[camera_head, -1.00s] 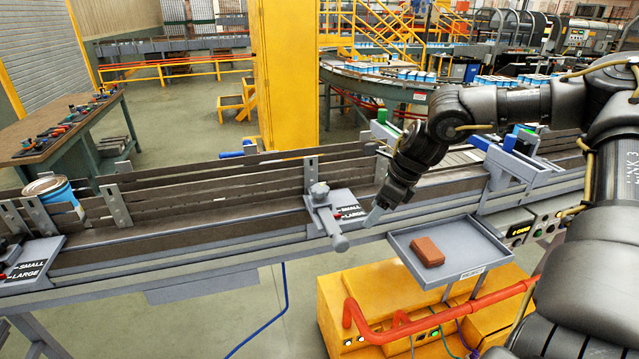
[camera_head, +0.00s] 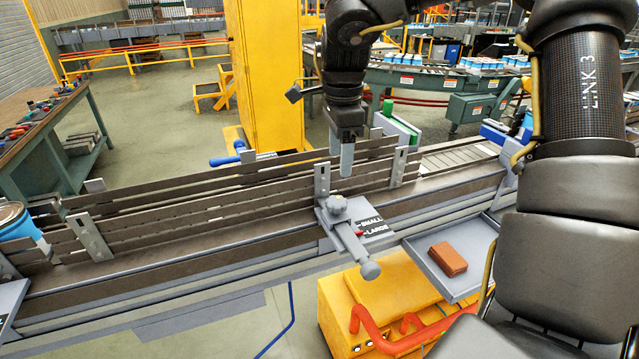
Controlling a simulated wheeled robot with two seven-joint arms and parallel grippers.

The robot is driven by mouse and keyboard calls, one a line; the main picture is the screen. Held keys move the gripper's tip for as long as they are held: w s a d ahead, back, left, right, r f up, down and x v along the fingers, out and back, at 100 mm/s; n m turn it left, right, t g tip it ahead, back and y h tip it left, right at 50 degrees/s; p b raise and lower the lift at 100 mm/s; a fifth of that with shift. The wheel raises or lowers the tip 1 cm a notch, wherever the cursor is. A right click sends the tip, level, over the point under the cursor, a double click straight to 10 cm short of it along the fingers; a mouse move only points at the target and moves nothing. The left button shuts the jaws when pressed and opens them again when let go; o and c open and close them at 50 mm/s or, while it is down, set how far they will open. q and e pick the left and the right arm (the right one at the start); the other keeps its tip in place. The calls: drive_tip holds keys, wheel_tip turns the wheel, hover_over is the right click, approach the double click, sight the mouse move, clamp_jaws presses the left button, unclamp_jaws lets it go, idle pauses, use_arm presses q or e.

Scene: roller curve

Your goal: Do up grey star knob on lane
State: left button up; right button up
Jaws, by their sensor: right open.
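The grey star knob (camera_head: 337,205) sits on top of a grey sliding bracket at the near side of the lane (camera_head: 240,225). A plate (camera_head: 376,228) marked SMALL and LARGE lies to the right of the knob, with a small red pointer beside the LARGE line. A grey round-ended handle (camera_head: 371,270) sticks out toward me below. My right gripper (camera_head: 347,160) hangs fingers down above the lane, higher than the knob and slightly right of it in the picture. It is open and empty, seen edge-on, and apart from the knob. My left gripper is not in view.
Slotted guide rails (camera_head: 210,210) on upright brackets run along the lane. A tray (camera_head: 468,286) holding a reddish-brown block (camera_head: 448,259) hangs at the front right. A blue-and-white can (camera_head: 14,222) stands at the far left. A yellow column (camera_head: 262,80) rises behind the lane.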

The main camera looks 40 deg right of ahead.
drive_tip(key=p, duration=0.2)
hover_over(338, 200)
wheel_tip(338, 200, down, 5)
drive_tip(key=shift+s+a+r, duration=0.15)
drive_tip(key=f+p, duration=0.1)
drive_tip(key=f, duration=0.3)
drive_tip(key=shift+w, duration=0.2)
drive_tip(key=shift+f, duration=0.45)
drive_tip(key=shift+s+f, duration=0.1)
drive_tip(key=shift+f, duration=0.3)
drive_tip(key=c, duration=1)
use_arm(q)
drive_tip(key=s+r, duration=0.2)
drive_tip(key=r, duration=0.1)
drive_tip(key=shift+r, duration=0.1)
